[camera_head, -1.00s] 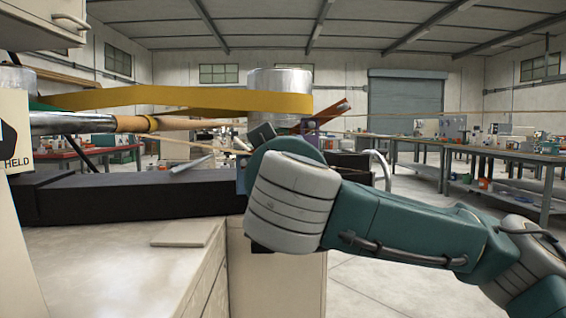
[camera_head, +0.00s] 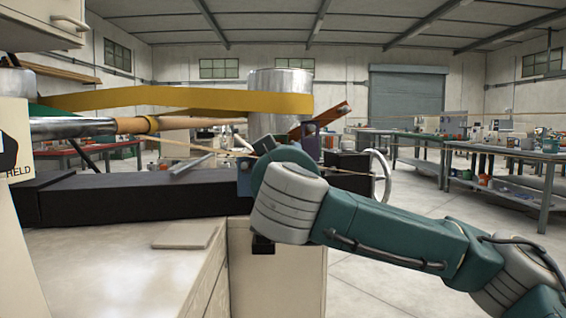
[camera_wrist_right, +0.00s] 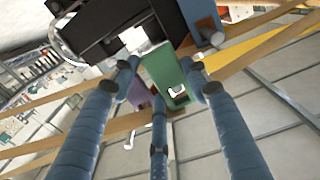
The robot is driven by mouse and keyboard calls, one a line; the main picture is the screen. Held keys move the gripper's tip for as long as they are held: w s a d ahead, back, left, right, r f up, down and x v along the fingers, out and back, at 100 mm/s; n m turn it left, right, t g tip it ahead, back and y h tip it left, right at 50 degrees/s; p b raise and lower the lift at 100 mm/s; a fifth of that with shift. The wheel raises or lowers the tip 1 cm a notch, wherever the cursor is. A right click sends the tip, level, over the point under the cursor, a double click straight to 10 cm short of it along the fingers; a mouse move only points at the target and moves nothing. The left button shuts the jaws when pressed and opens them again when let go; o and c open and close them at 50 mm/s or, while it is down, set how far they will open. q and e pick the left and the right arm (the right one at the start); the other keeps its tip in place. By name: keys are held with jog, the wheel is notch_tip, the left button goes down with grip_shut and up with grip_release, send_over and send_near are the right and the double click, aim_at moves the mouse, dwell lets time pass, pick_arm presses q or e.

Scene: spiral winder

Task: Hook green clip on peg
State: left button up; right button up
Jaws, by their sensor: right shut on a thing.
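The green clip (camera_wrist_right: 163,72) is a flat green piece with a square hole near its lower end. In the right wrist view it sits between the blue fingers of my right gripper (camera_wrist_right: 160,78), which is shut on it. A blue bracket (camera_wrist_right: 203,20) with a short grey peg (camera_wrist_right: 214,38) is just above and right of the clip, apart from it in this view. The bracket (camera_head: 244,178) also shows at the end of the black beam in the head view. There my right wrist hides the clip and most fingers. My left gripper is not in view.
A purple piece (camera_wrist_right: 138,92) lies beside the clip. A yellow band (camera_head: 180,98) wraps a metal cylinder (camera_head: 281,88) above the black beam (camera_head: 130,195). Thin tan strips (camera_wrist_right: 60,152) cross near the fingers. A beige cabinet (camera_head: 295,285) stands below; open floor lies right.

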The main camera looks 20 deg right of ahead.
jog(key=shift+p+x, duration=0.55)
jog(key=shift+x, duration=0.75)
jog(key=shift+w+d+f+b, duration=0.2)
jog(key=shift+w+f+b, duration=0.3)
jog(key=shift+w, duration=0.25)
jog(key=shift+r, duration=0.1)
jog(key=o, duration=1.3)
jog(key=shift+o, duration=0.2)
